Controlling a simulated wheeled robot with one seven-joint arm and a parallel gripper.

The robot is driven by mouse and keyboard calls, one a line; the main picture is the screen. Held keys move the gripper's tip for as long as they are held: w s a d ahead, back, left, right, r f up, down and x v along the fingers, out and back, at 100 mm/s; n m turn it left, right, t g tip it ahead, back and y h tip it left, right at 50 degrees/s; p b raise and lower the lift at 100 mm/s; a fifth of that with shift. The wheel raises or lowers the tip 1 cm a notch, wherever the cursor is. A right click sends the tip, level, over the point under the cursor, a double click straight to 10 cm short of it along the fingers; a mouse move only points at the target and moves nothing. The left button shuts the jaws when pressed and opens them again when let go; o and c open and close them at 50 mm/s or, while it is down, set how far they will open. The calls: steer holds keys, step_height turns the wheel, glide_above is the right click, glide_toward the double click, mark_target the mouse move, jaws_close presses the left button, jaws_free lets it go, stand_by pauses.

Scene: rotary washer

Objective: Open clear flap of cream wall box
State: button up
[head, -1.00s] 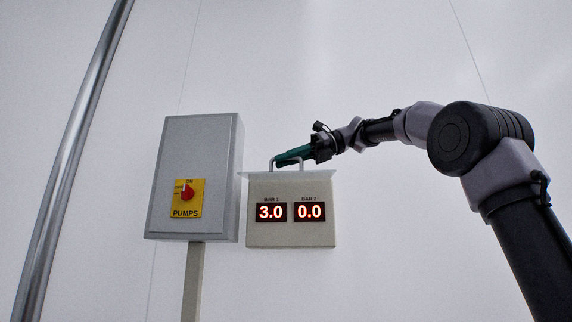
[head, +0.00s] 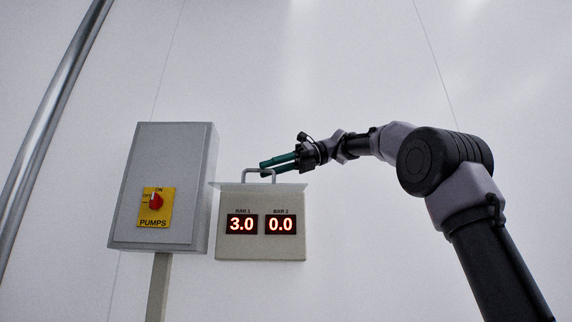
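The cream wall box (head: 232,250) hangs on the wall, its two red displays reading 3.0 and 0.0. Its flap (head: 292,187) shows nearly edge-on, standing out from the top of the box, so the displays are uncovered. A pale bar handle (head: 244,175) rises from the flap. My gripper (head: 262,169) is at the handle, coming from the right. Its two green fingers are apart, one above the other, and their tips overlap the handle in the picture. I cannot tell whether they touch it.
A grey cabinet (head: 180,170) with a red rotary switch (head: 156,201) on a yellow PUMPS plate stands close to the left on a post (head: 159,285). A metal pipe (head: 45,130) curves at far left. The wall right of the box is clear below my arm.

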steer(key=v, duration=0.7)
steer(key=shift+w+d, duration=0.1)
steer(key=shift+d, duration=0.2)
